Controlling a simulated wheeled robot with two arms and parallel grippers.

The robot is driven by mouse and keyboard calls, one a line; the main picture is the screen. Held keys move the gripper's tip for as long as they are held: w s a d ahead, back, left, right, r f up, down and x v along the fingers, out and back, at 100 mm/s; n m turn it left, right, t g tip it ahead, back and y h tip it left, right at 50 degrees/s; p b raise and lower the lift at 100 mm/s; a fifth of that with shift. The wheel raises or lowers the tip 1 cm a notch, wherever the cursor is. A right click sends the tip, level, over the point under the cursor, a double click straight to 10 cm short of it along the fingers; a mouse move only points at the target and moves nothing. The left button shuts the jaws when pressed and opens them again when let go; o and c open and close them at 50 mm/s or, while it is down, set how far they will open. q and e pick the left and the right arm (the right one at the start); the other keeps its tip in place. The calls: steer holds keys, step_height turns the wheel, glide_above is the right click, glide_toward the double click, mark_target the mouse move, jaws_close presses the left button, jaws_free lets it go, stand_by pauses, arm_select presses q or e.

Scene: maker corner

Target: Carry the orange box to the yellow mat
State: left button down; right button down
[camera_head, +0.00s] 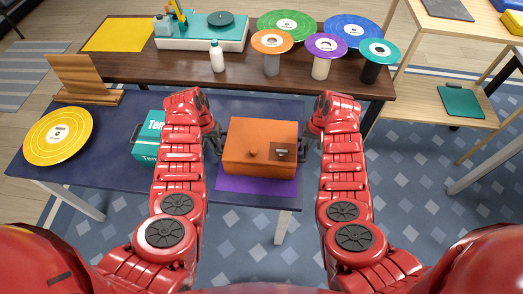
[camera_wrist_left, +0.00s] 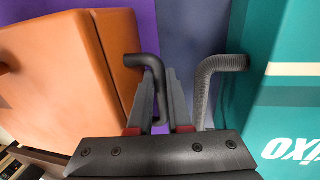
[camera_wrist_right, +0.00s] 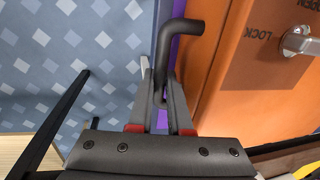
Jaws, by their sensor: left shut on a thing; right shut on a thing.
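The orange box (camera_head: 260,140) is at the right end of the near dark blue table, over a purple mat (camera_head: 257,190); I cannot tell whether it touches the mat. It has a dark bar handle on each side. My left gripper (camera_wrist_left: 160,90) is shut on its left handle (camera_wrist_left: 147,60). My right gripper (camera_wrist_right: 162,88) is shut on its right handle (camera_wrist_right: 178,28). The box also shows in the left wrist view (camera_wrist_left: 75,65) and right wrist view (camera_wrist_right: 225,95). The yellow mat (camera_head: 118,34) lies bare at the back left of the brown table.
A teal box (camera_head: 147,137) with its own handle (camera_wrist_left: 205,85) stands close left of my left gripper. A yellow disc (camera_head: 57,136) and wooden stand (camera_head: 85,80) are further left. The brown table (camera_head: 180,66) holds a turntable (camera_head: 205,32), a white bottle (camera_head: 217,56) and several coloured spools.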

steer(key=shift+r, duration=0.15)
stand_by(0.7)
